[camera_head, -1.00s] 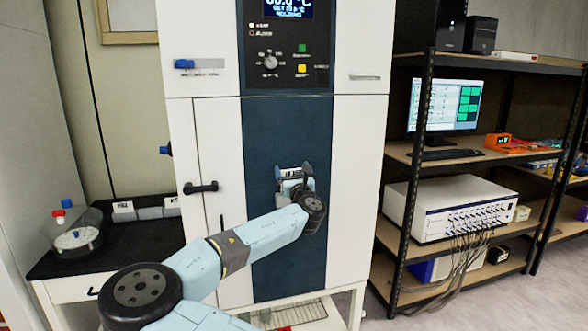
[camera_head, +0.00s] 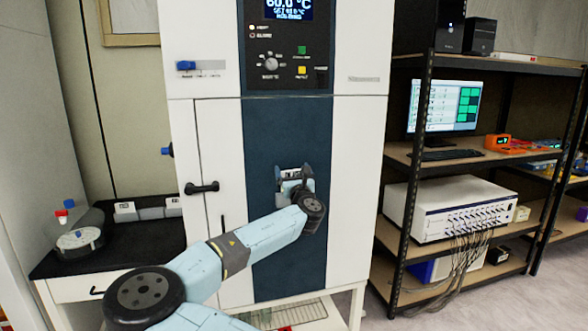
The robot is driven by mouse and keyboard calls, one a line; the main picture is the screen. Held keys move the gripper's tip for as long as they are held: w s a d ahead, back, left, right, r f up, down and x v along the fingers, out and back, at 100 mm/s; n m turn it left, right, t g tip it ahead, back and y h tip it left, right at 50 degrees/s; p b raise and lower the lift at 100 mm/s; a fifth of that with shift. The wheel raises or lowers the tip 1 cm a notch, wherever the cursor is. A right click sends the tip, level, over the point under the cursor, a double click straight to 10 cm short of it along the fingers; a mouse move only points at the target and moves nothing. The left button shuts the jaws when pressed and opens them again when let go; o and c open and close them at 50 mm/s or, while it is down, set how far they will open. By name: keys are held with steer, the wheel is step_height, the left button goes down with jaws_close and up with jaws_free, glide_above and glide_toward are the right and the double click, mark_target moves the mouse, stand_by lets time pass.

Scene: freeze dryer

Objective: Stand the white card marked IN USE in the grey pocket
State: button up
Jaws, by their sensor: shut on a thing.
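My gripper (camera_head: 303,181) is at the dark blue panel of the white cabinet, right of the middle. It is shut on a white card (camera_head: 291,173) with dark marking along its top, too small to read. The card looks upright and close to the panel. A grey pocket cannot be made out there; the gripper and wrist cover that spot. I cannot tell whether the card is inside a pocket or only in front of the panel.
White cards in grey holders (camera_head: 152,213) stand on the black bench at left, near a round device with red and blue caps (camera_head: 77,238). The cabinet's black door handle (camera_head: 201,187) sticks out left of my arm. A shelf rack (camera_head: 405,215) stands at right.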

steer(key=shift+w+a+f+t+y, duration=0.2)
steer(key=shift+a+f, duration=0.15)
steer(key=shift+f, duration=0.35)
steer(key=shift+w+a+f+t+y, duration=0.1)
steer(key=shift+a+f+t, duration=0.2)
steer(key=shift+f, duration=0.4)
steer(key=shift+s+a+n, duration=0.25)
steer(key=shift+a+n, duration=0.05)
steer(key=shift+s+r, duration=0.1)
steer(key=shift+s, duration=0.05)
steer(key=shift+r, duration=0.15)
steer(key=shift+s+d+r, duration=0.15)
steer(key=shift+d+r, duration=0.1)
steer(key=shift+r, duration=0.35)
steer(key=shift+s+d+r, duration=0.15)
steer(key=shift+d+r, duration=0.1)
steer(key=shift+d+f, duration=0.1)
